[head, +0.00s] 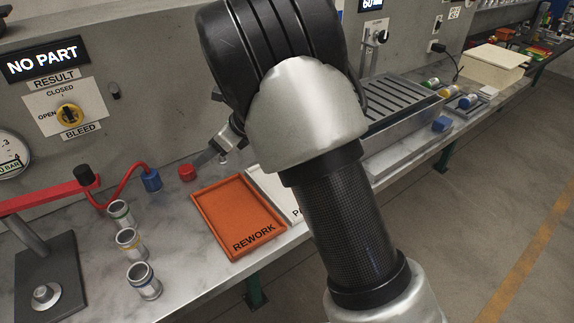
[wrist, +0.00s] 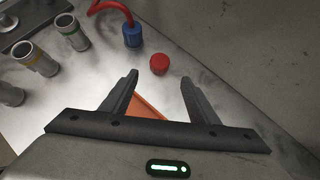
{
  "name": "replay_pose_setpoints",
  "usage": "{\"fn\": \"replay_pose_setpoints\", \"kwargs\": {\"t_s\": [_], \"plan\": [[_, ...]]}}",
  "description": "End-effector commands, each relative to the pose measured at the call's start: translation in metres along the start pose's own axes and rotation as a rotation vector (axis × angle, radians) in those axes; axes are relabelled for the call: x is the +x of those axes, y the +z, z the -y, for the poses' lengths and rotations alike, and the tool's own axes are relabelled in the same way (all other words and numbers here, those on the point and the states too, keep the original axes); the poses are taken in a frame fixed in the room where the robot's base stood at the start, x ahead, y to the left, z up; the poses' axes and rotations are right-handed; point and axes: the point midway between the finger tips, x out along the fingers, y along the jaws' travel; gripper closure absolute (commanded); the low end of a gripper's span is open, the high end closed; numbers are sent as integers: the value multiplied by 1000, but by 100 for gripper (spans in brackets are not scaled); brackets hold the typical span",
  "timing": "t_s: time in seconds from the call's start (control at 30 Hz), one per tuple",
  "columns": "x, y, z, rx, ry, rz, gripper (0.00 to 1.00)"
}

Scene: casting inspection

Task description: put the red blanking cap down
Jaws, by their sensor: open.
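The red blanking cap (head: 187,173) rests on the bench top just behind the orange REWORK tray (head: 240,251) in the head view. In the wrist view the cap (wrist: 159,64) stands free, beyond the fingertips and roughly in line with the gap between them. My gripper (wrist: 160,78) is open and empty, its two fingers apart and not touching the cap. In the head view my gripper (head: 212,150) is partly hidden by my own arm; one finger shows near the cap.
A blue fitting (head: 151,180) on a red hose stands left of the cap. Several metal cylinders (head: 143,281) stand left of the tray. A red lever (head: 45,198) reaches over the bench at the left. A grey wall panel (head: 160,75) rises behind.

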Motion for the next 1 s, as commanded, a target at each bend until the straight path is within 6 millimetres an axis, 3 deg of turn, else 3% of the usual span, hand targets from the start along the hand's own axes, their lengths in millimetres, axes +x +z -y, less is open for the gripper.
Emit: {"fn": "replay_pose_setpoints", "kwargs": {"t_s": [0.13,0.23,0.27,0.37,0.4,0.47,0.5,0.6,0.67,0.73,0.77,0.9,1.0], "plan": [[-16,12,14,90,-60,44,45],[-62,34,49,339,-202,160,45],[-82,41,62,448,-256,211,45],[-171,46,104,916,-438,427,45],[-210,38,113,1129,-498,525,45],[-263,19,117,1446,-565,669,45],[-294,2,112,1658,-597,765,45],[-356,-48,78,2181,-633,994,45],[-379,-79,44,2486,-630,1118,45],[-394,-111,-3,2817,-614,1241,45],[-396,-122,-24,-2714,558,-1183,45],[-392,-158,-107,-2318,387,-959,45],[-385,-169,-144,-2155,336,-863,45]]}}
